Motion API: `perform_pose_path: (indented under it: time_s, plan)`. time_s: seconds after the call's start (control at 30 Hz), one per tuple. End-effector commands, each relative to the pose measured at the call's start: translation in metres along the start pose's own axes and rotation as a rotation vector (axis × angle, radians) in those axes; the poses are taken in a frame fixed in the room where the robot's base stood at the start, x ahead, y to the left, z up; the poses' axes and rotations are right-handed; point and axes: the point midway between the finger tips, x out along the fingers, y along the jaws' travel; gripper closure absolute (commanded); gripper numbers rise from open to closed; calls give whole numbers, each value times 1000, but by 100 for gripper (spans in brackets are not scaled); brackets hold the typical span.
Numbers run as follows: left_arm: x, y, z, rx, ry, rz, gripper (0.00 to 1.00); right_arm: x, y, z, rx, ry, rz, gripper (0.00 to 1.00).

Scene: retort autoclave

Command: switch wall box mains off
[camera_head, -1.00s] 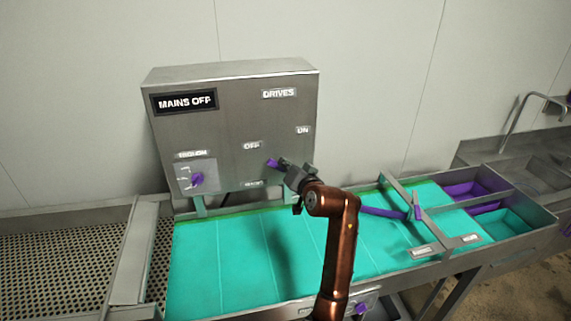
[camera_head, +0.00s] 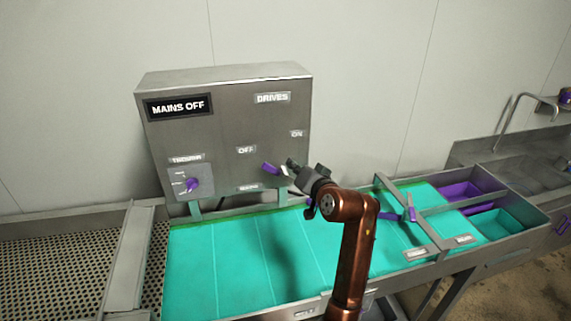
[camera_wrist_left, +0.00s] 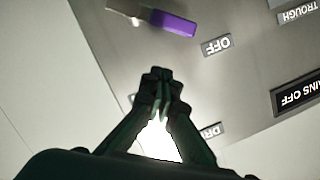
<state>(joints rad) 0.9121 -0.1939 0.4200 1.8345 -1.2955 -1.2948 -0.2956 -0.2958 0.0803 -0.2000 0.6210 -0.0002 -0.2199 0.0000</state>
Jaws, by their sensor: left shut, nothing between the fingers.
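The grey wall box (camera_head: 228,112) shows a black sign reading MAINS OFF (camera_head: 179,107). Its switch handle has a purple grip (camera_head: 270,168) and a pale shank, and the grip points up and left, toward the OFF label (camera_head: 245,150). The purple grip also shows at the top of the left wrist view (camera_wrist_left: 172,22), with the OFF label (camera_wrist_left: 217,45) near its end. My left gripper (camera_head: 291,163) is just right of the handle, shut and empty. In the left wrist view its fingertips (camera_wrist_left: 158,76) meet, apart from the grip. My right gripper is out of view.
A smaller purple knob (camera_head: 192,184) sits at the box's lower left. A teal conveyor (camera_head: 235,265) lies below the box, with a perforated metal surface (camera_head: 70,265) to its left. Purple and teal bins (camera_head: 500,222) and a purple-ended diverter stand to the right.

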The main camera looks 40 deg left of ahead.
Motion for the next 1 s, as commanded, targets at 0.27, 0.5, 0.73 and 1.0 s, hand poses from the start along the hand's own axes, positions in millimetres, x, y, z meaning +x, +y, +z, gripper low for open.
perform_pose_path:
  time_s: [0.27,0.5,0.73,1.0]
  plan:
    - [-40,2,0,-1,1,2,100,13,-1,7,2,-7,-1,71]
    - [-47,0,0,-1,0,-1,100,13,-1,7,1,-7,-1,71]
    - [-47,0,0,-1,0,-1,100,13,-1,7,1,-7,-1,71]
    - [-46,0,0,-1,0,-1,100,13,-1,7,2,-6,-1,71]
